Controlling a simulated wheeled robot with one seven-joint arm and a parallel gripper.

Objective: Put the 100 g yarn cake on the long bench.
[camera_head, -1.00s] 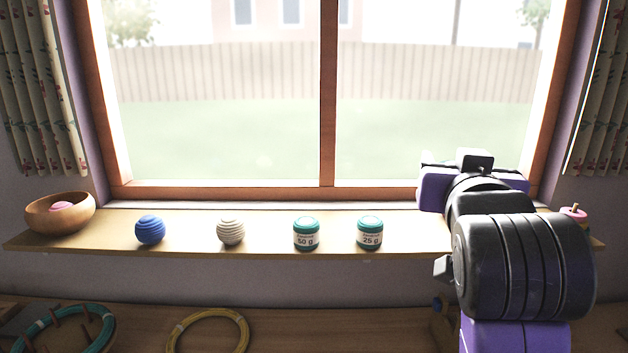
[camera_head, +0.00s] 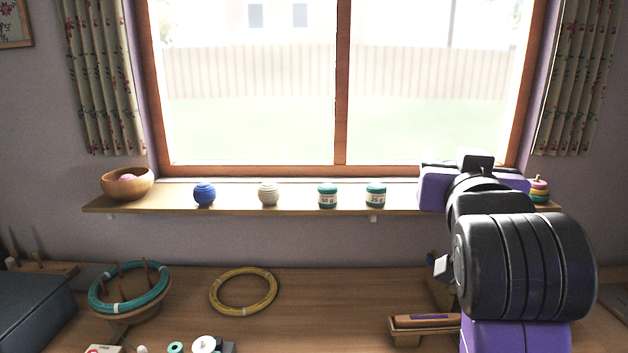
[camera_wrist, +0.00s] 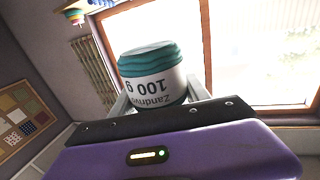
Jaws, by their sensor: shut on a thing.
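The 100 g yarn cake (camera_wrist: 155,80) is teal with a white label reading "100 g", upside down in the wrist view. My gripper (camera_wrist: 160,98) is shut on it, with a pale finger on each side. In the head view my arm hides the yarn cake and the fingertips. The wooden bench (camera_head: 300,292) lies below the window shelf in the head view; I cannot tell for sure whether it is the long bench.
The window shelf (camera_head: 235,207) holds a wooden bowl (camera_head: 128,186), a blue ball (camera_head: 204,195), a cream ball (camera_head: 268,194), and 50 g (camera_head: 328,196) and 25 g (camera_head: 376,196) yarn cakes. A yellow ring (camera_head: 243,308), teal ring (camera_head: 95,303) and tray (camera_head: 405,335) occupy the bench, with bare wood between.

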